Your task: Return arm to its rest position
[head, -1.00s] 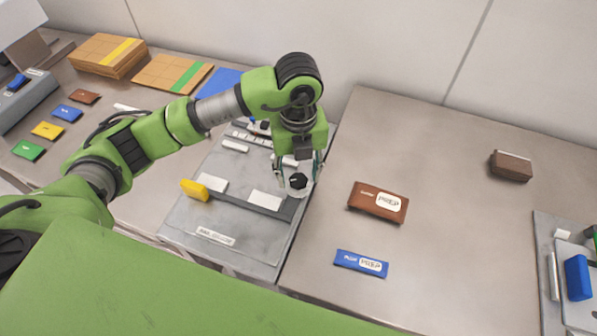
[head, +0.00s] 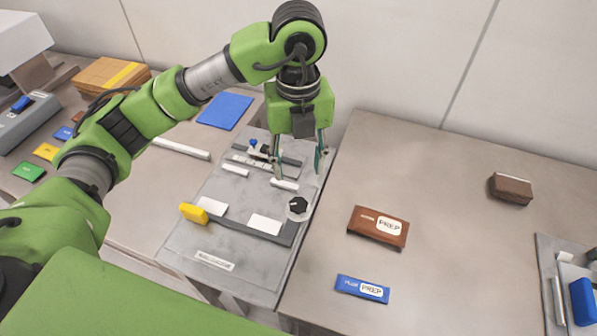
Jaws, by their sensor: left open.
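My left arm comes in from the left and arches over the middle of the head view. Its left gripper (head: 298,172) points down with its two fingers apart and nothing between them. It hangs over the grey machine plate (head: 240,240), just above and behind a black-and-white round knob (head: 298,207). The fingertips look apart from the knob, though the exact height is hard to tell. My right gripper is not in view.
A yellow handle (head: 194,213) sits on the plate's left side. A brown PREP packet (head: 370,228) and a blue PREP packet (head: 350,288) lie on the right table. A brown block (head: 511,188) lies behind them. Cardboard stacks (head: 105,74) and a blue sheet (head: 224,110) are at the back left.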

